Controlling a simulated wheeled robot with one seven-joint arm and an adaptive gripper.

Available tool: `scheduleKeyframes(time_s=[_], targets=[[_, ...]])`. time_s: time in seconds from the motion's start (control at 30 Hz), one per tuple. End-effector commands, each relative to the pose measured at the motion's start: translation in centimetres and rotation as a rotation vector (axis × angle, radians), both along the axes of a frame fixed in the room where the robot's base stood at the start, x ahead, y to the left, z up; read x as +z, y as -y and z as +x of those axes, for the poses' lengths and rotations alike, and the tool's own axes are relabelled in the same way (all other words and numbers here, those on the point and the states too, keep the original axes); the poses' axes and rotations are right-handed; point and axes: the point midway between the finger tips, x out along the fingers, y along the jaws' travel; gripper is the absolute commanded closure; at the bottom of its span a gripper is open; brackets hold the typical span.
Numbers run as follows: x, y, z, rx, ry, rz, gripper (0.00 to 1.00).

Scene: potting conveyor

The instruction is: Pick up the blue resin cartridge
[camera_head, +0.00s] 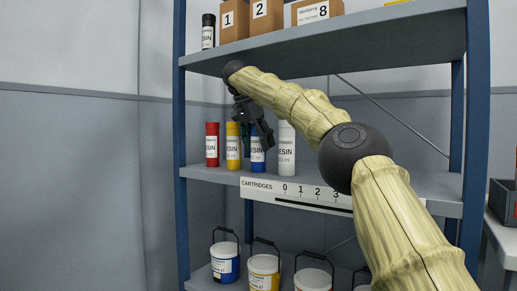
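The blue resin cartridge (258,161) stands upright on the middle shelf, with a white label. Its top is hidden behind my gripper. My gripper (258,144) points down at the cartridge, with dark fingers spread and one finger in front of its upper right side. The fingers look open. I cannot tell whether they touch the cartridge.
A red cartridge (212,146) and a yellow one (232,146) stand to the left, a taller white one (287,150) close at the right. The upper shelf (330,50) is above my arm. Buckets (225,265) stand below. The middle shelf's (205,174) front edge carries a numbered strip.

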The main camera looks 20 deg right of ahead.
Motion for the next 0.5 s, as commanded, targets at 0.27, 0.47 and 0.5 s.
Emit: scheduleKeyframes(time_s=[0.27,0.47,0.5], targets=[[-0.02,0.01,0.0,0.0,0.0,0.0,0.9],[0.04,0.01,-0.02,-0.001,0.0,0.0,0.91],[0.07,0.01,-0.02,-0.001,0.0,0.0,0.91]])
